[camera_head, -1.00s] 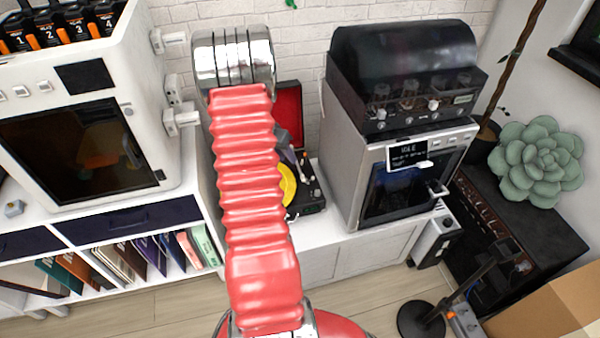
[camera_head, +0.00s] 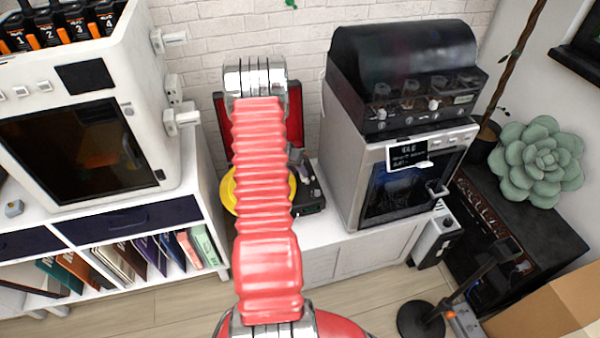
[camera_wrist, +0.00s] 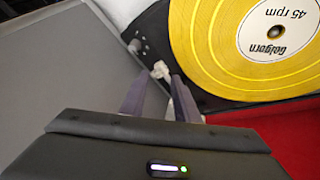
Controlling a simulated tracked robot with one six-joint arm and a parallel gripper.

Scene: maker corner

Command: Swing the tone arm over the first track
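A yellow record (camera_head: 230,190) lies on a black record player (camera_head: 312,198) with a raised red lid (camera_head: 295,118). The wrist view shows the record (camera_wrist: 215,60) closely, with a white "Golgorn 45 rpm" label. My gripper (camera_wrist: 158,98) is at the record's edge, its two dark purple fingers apart. A small whitish part (camera_wrist: 160,70), seemingly of the tone arm, shows between and just beyond the fingertips. I cannot tell whether they touch it. Much of the tone arm is hidden. In the head view my arm covers the middle of the record and most of my gripper.
A grey machine with a display (camera_head: 405,180) stands close right of the player. A white cabinet-like machine (camera_head: 85,130) stands to the left. A brick wall is behind. In the wrist view a grey surface (camera_wrist: 70,70) lies left of the fingers.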

